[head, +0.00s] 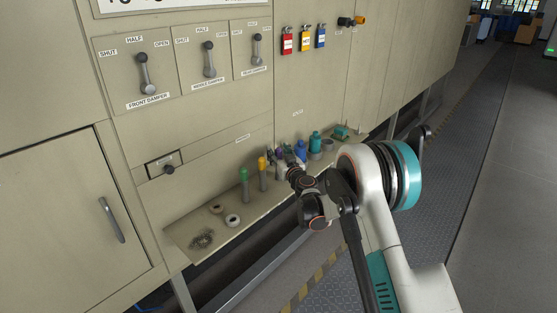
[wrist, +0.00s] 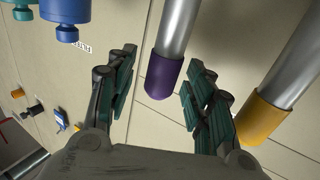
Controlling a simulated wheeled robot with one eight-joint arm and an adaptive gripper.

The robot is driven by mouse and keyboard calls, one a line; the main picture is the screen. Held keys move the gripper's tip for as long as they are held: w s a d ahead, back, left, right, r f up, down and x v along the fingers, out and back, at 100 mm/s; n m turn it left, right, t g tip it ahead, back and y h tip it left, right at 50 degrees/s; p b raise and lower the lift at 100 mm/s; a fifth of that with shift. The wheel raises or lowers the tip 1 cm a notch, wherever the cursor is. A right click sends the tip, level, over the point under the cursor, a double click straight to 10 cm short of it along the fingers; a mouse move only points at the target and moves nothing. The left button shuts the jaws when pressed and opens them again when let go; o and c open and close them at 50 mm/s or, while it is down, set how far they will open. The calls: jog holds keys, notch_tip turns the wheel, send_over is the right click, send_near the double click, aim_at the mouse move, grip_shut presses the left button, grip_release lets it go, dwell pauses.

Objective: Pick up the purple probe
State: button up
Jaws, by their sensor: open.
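The purple probe shows in the wrist view as a purple cap (wrist: 163,80) on a grey metal shaft, lying between the two fingers of my gripper (wrist: 160,72). The fingers stand apart on either side, with gaps visible to both. In the head view my gripper (head: 284,154) is at the shelf, among the upright probes. The purple probe (head: 279,153) is mostly hidden behind it there. The yellow-capped probe (wrist: 262,115) is just outside the right finger in the wrist view.
A green-capped probe (head: 244,174) stands left of the yellow one. Blue (head: 300,149) and teal (head: 315,142) bottles stand close on the right. The furnace wall rises right behind.

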jog(key=shift+w, duration=0.2)
grip_shut()
notch_tip(320, 180, up, 20)
jog(key=p, duration=0.5)
dwell(0.4)
jog(key=shift+r, duration=0.15)
